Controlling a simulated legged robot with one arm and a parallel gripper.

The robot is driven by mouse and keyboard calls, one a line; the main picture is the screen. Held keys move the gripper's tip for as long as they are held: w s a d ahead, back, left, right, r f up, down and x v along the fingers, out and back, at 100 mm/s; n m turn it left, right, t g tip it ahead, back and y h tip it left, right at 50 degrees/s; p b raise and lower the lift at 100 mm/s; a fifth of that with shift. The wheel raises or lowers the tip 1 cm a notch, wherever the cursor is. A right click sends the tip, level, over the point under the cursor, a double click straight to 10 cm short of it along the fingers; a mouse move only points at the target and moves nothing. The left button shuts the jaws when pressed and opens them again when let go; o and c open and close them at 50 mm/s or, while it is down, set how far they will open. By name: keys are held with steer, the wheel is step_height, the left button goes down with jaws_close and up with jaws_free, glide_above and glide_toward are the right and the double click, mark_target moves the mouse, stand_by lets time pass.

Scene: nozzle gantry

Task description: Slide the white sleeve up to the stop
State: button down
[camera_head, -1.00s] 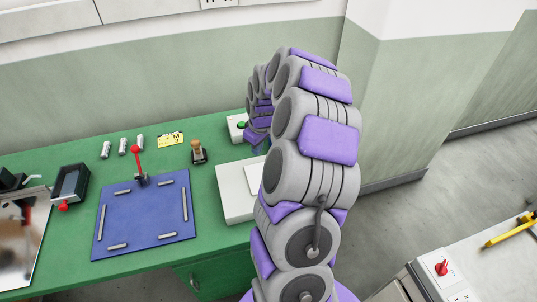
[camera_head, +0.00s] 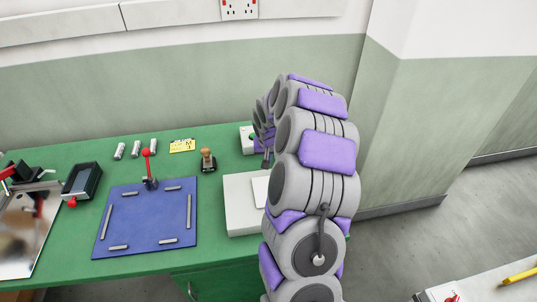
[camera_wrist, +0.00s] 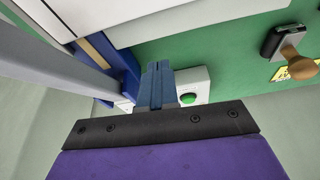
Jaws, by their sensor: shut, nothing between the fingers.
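My gripper (camera_wrist: 158,68) is shut, its two blue fingers together with nothing between them. In the wrist view the fingers point up the picture, just left of a white box with a green button (camera_wrist: 188,98). A dark blue upright (camera_wrist: 122,66) stands close to their left, with a pale grey-blue bar (camera_wrist: 60,58) beside it. I cannot make out the white sleeve or the stop for certain in either view. In the head view my arm covers much of the area around the button box (camera_head: 246,133), and the fingers are too small to read.
A white flat-topped block (camera_head: 240,205) stands on the green bench (camera_head: 150,262) left of my arm. A wooden-handled stamp (camera_head: 208,160), a yellow label (camera_head: 181,146) and a blue plate with a red-knobbed lever (camera_head: 130,225) lie farther left. A wall is close behind.

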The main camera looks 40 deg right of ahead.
mark_target(270, 173)
steer(key=x, duration=0.4)
steer(key=shift+d+f+b, duration=0.2)
steer(key=shift+f+b, duration=0.05)
steer(key=shift+b, duration=0.15)
steer(key=shift+f, duration=0.2)
steer(key=shift+s+a+r+b, duration=0.15)
steer(key=shift+s+a+b, duration=0.45)
steer(key=shift+s, duration=0.45)
steer(key=shift+s+a, duration=0.45)
steer(key=shift+a, duration=0.35)
steer(key=shift+s+d, duration=0.1)
steer(key=shift+d, duration=0.25)
